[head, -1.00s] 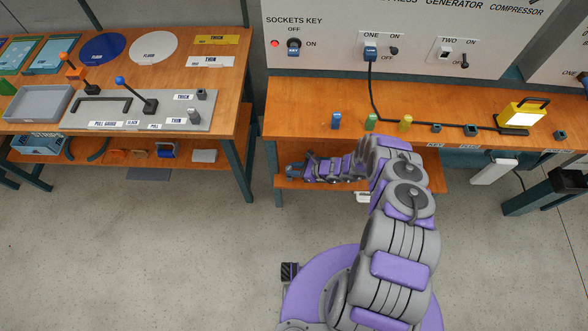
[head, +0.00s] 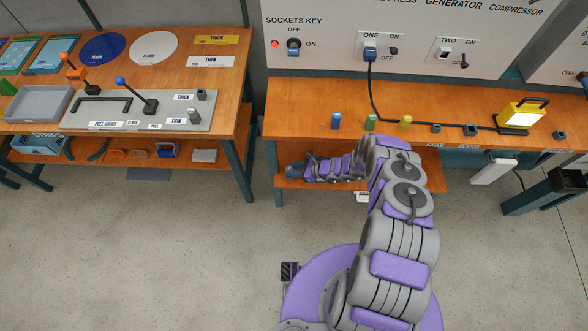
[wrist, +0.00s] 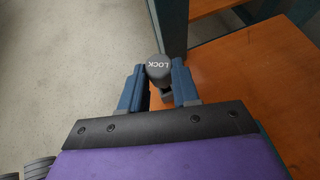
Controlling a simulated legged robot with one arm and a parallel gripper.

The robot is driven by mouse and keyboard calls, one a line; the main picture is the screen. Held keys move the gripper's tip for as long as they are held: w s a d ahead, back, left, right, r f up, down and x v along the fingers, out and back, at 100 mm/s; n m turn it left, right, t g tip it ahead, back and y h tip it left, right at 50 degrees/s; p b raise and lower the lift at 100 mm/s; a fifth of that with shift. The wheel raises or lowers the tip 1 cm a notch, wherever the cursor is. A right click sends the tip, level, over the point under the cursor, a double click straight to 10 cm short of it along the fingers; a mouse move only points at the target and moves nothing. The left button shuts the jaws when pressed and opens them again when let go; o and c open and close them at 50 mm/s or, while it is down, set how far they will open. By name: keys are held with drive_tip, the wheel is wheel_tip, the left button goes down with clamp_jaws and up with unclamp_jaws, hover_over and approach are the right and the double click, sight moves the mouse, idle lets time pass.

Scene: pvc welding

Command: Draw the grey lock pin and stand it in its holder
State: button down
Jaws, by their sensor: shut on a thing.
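The grey lock pin (wrist: 158,68), its rounded head marked LOCK, shows in the wrist view between the two blue fingers. My gripper (wrist: 158,82) is shut on it. A darker part shows below the head; its lower end is hidden, so I cannot tell whether it is seated in anything. In the head view my gripper (head: 290,171) is at the left end of the right bench's lower shelf, and the pin cannot be made out there. I cannot tell for certain which fitting is the pin's holder.
The right bench top (head: 300,112) overhangs the lower shelf and carries blue, green and yellow pieces and a yellow lamp (head: 521,115). A bench leg (wrist: 170,25) stands close beyond the pin. The left table (head: 225,75) holds a grey plate with levers. Floor between is clear.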

drive_tip(key=shift+f+b, duration=1.25)
drive_tip(key=shift+f, duration=0.05)
idle(0.9)
drive_tip(key=shift+r+p, duration=1.1)
drive_tip(key=shift+r, duration=0.05)
drive_tip(key=shift+f+b, duration=1.25)
drive_tip(key=shift+f, duration=0.1)
idle(1.0)
drive_tip(key=c, duration=0.8)
unclamp_jaws()
drive_tip(key=shift+o, duration=0.2)
drive_tip(key=shift+r, duration=0.1)
drive_tip(key=p+v, duration=0.3)
drive_tip(key=v, duration=1.4)
drive_tip(key=shift+d+p, duration=0.2)
drive_tip(key=shift+p, duration=0.1)
